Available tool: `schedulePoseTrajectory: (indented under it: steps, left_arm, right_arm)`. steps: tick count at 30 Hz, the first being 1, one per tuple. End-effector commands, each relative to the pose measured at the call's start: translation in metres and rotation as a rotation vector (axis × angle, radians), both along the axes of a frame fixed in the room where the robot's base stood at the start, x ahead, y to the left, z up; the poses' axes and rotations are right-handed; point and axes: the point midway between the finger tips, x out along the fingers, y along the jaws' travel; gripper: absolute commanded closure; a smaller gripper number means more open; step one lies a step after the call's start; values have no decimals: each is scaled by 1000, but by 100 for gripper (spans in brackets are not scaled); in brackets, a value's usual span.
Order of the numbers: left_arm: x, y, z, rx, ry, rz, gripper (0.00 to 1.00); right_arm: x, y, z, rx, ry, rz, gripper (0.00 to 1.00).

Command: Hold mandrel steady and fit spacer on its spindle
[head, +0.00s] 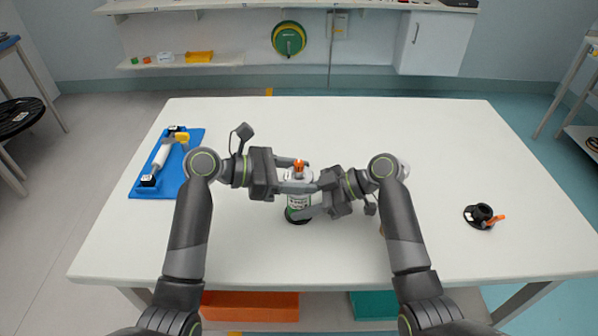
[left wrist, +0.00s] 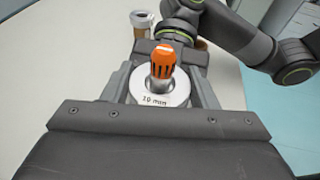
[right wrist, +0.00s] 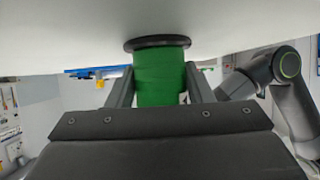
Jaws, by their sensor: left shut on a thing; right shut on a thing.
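The mandrel stands upright near the table's middle, with a green body with a white label (head: 298,203), a black base and an orange-tipped spindle (left wrist: 163,62). The spacer is a white ring marked 10 mm (left wrist: 158,92); it sits around the spindle, with the orange tip standing above it. My left gripper (head: 298,180) is shut on the spacer, a finger on each side. My right gripper (head: 314,203) is shut on the mandrel's green body, which shows between its fingers in the right wrist view (right wrist: 160,78). How far down the spacer sits is hard to tell.
A blue tray (head: 190,185) with a white roller-like tool lies at the left. A black piece with an orange lever (head: 480,214) stands at the right. The table's back and right areas are mostly clear.

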Motion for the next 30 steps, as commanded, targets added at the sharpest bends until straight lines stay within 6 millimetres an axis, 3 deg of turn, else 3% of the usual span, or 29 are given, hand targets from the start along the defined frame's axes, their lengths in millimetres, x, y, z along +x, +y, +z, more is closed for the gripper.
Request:
schedulePoseTrajectory:
  steps: [23, 24, 28, 30]
  left_arm:
    - [0, 0, -20, 0, 1, 0, 70]
    - [0, 0, -19, 0, 0, 0, 42]
    - [0, 0, -19, 0, 0, 0, 25]
    - [0, 0, -19, 0, 0, 0, 22]
  right_arm:
    - [0, 0, 0, 0, 1, 0, 66]
    - [0, 0, 0, 0, 1, 0, 66]
    - [0, 0, 0, 0, 1, 0, 66]
    - [0, 0, 0, 0, 1, 0, 66]
